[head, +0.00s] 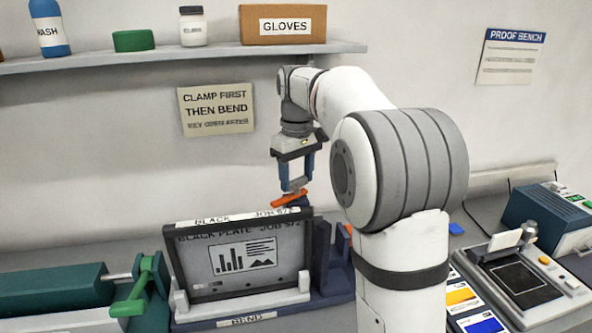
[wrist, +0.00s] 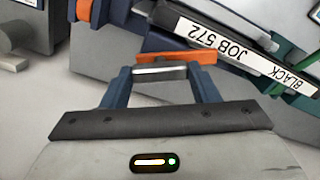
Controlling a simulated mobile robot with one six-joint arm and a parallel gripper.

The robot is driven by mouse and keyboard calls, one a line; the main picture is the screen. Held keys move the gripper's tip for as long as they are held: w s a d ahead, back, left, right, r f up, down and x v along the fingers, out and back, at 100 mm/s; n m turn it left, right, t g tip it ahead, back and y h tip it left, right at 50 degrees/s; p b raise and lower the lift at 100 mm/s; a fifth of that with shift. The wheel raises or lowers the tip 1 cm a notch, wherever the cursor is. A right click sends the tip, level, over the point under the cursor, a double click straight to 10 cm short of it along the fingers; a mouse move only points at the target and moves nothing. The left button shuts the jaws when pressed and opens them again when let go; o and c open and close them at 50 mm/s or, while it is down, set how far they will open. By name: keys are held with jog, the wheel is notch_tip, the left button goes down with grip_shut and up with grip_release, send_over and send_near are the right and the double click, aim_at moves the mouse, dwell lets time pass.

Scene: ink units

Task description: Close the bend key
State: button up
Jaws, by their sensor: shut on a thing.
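The bend unit (head: 248,319), labelled BEND, stands on the bench with a dark plate (head: 190,258) upright in it. The plate's top strip reads BLACK JOB 572; the strip also shows in the wrist view (wrist: 215,42). An orange bar (head: 291,198), which looks like the bend key, is at the unit's upper right behind the plate. My gripper (head: 293,187) is shut on this orange bar from above. In the wrist view the orange bar (wrist: 190,57) lies across my blue fingers, behind a pale metal piece. Its pivot is hidden.
A green lever (head: 140,288) stands left of the bend unit, beside a green cylinder (head: 55,292). A shelf (head: 190,54) with a GLOVES box (head: 283,24) is above. A proofing device (head: 525,280) and colour cards (head: 463,297) are at right. My arm hides part of the bench.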

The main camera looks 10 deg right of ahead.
aim_at(297, 180)
jog(key=n+p, duration=0.2)
jog(key=n, duration=0.4)
jog(key=shift+r+n, duration=0.15)
jog(key=shift+n, duration=0.15)
jog(key=n+p, duration=0.1)
jog(key=n, duration=0.5)
dwell(0.3)
jog(key=o, duration=1.4)
jog(key=shift+r, duration=3.8)
